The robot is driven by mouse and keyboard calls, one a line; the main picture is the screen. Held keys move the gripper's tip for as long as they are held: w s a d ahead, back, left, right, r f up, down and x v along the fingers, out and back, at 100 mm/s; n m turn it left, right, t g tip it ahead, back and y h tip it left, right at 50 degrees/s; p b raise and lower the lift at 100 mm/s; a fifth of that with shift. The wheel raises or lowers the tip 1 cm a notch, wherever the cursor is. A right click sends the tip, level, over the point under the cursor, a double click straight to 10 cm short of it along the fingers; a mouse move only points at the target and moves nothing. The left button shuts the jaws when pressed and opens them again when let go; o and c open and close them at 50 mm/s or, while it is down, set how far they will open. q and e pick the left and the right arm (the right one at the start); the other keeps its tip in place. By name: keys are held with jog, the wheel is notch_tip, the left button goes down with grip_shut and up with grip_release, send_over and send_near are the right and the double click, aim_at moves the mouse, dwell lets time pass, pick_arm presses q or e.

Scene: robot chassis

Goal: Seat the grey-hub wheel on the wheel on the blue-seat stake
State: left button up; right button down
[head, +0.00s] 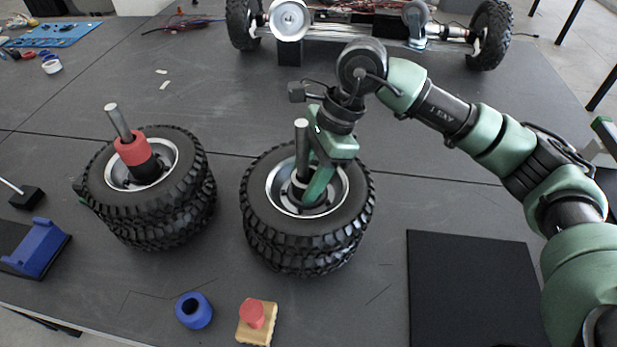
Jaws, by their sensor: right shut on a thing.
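The grey-hub wheel (257,205) is around an upright metal stake (301,140), directly over a second black wheel (300,262). The two tyres look stacked and roughly level; I cannot tell whether they fully touch. My right gripper (312,185) reaches down into the upper wheel's hub beside the stake and is shut on that wheel. Its fingertips are partly hidden in the hub. The stake's seat is hidden under the wheels, so its colour does not show. My left gripper is not in view.
Another stack of two wheels (190,190) stands at the left on a tilted-looking stake with a red collar (133,150). A blue ring (194,310) and a red-knobbed wooden block (256,322) lie in front. A black mat (470,290) is at right, a chassis (350,22) behind.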

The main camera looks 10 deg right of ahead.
jog(key=c, duration=0.6)
grip_release()
jog(key=shift+w+a+f, duration=0.1)
jog(key=shift+a+f, duration=0.05)
jog(key=shift+a, duration=0.1)
jog(key=shift+w+f, duration=0.1)
jog(key=shift+f, duration=0.1)
jog(key=b+v, duration=0.1)
jog(key=v, duration=0.7)
jog(key=shift+w+d, duration=0.1)
